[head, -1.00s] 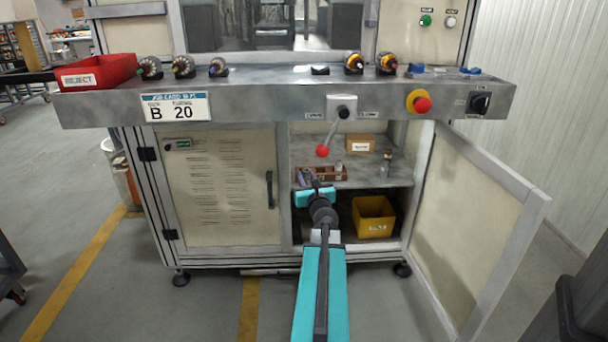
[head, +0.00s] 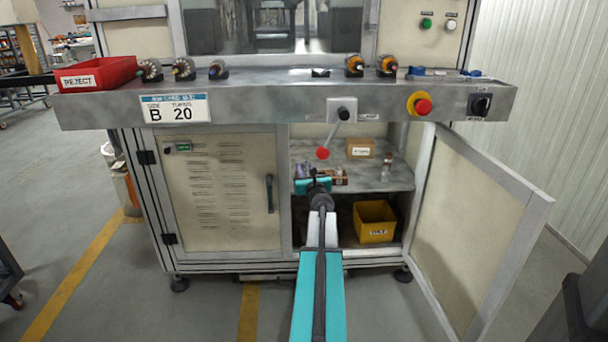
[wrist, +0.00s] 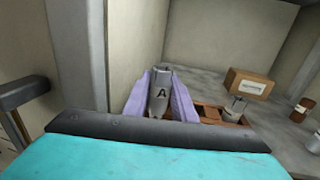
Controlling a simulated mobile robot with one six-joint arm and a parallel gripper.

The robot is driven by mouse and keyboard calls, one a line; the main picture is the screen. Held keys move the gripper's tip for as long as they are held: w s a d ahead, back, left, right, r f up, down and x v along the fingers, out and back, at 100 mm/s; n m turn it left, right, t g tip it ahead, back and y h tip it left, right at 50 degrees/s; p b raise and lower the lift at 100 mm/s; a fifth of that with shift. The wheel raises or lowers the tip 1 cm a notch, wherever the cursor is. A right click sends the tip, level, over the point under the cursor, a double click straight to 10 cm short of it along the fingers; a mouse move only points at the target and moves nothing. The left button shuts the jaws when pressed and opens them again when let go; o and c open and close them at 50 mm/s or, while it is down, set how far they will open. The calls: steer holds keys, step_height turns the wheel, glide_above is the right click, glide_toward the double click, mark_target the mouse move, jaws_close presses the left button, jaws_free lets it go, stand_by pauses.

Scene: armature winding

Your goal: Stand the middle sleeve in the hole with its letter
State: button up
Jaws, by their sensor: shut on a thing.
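The sleeve is close to upright, with a slight tilt in the picture. Its lower end is hidden behind my gripper's body. A brown wooden rack (wrist: 207,113) is to the right of my gripper, with another grey sleeve (wrist: 236,106) standing in it. No letters on the rack can be read. In the head view my gripper (head: 304,170) is at the rack's left end, and my wrist covers part of the rack (head: 340,178).
The rack is on a grey shelf (head: 375,177) in the open cabinet. A cardboard box (head: 360,148) is behind it and a small bottle (head: 387,160) to its right. The red-knobbed lever (head: 323,153) hangs above my gripper. A yellow bin (head: 375,222) sits lower down.

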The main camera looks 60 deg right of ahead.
mark_target(304, 163)
steer(key=shift+s+d+f+b+x, duration=0.1)
steer(key=shift+b+x, duration=0.05)
steer(key=shift+x, duration=0.7)
steer(key=shift+s+d+f+b+x, duration=0.1)
steer(key=shift+x, duration=0.75)
steer(key=shift+s+d+b+x, duration=0.1)
steer(key=shift+b+x, duration=0.05)
steer(key=shift+x, duration=0.75)
steer(key=shift+f+b, duration=1.1)
steer(key=shift+f, duration=0.7)
steer(key=shift+f, duration=0.15)
steer(key=o, duration=1.1)
steer(key=shift+c, duration=0.2)
steer(key=shift+r, duration=0.25)
steer(key=p+v, duration=0.2)
steer(key=v, duration=1)
